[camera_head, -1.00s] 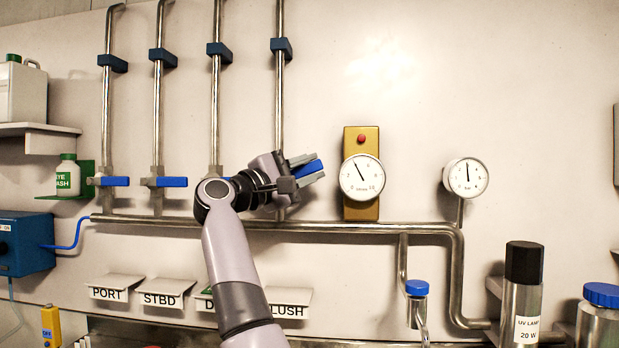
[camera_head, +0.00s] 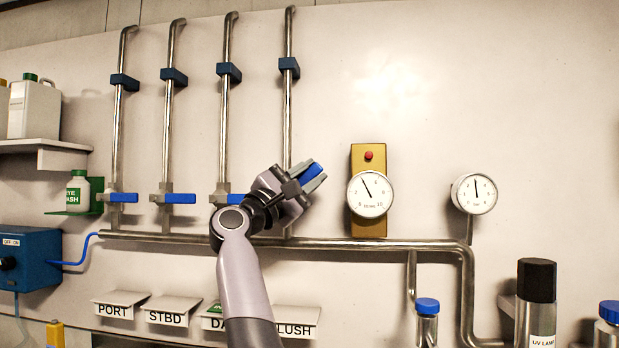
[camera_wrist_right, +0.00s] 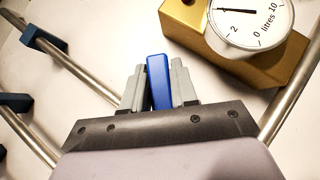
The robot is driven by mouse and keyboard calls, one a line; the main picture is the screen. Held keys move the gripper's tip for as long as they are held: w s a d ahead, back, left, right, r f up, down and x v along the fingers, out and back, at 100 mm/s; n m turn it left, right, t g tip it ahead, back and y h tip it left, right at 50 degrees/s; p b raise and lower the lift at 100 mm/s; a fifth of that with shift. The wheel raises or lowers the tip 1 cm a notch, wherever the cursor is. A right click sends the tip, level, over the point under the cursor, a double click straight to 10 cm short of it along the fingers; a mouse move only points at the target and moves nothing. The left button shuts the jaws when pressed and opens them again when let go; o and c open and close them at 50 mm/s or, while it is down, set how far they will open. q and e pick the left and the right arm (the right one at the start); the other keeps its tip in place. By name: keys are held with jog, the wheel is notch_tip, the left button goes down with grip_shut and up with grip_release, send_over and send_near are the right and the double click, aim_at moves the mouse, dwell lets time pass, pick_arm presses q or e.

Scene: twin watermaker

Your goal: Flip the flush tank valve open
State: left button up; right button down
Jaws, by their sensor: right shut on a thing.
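The flush tank valve is on the rightmost of the vertical pipes, above the FLUSH label (camera_head: 297,328). Its blue handle (camera_head: 313,172) is tilted up to the right in the head view. My right gripper (camera_head: 312,178) is shut on the handle, with a finger on either side. In the right wrist view the blue handle (camera_wrist_right: 158,82) stands between the two grey fingers (camera_wrist_right: 158,90). The valve body is mostly hidden behind my gripper and wrist. My left gripper is not in view.
Other valves with level blue handles (camera_head: 124,197) (camera_head: 180,198) stand to the left. A brass-plated gauge (camera_head: 370,194) is close right of my gripper, with a smaller gauge (camera_head: 474,193) beyond. A horizontal pipe (camera_head: 340,243) runs below.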

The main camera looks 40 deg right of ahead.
jog(key=c, duration=1)
grip_release()
jog(key=shift+w, duration=0.1)
jog(key=shift+o, duration=0.2)
jog(key=b+v, duration=0.1)
jog(key=v, duration=0.6)
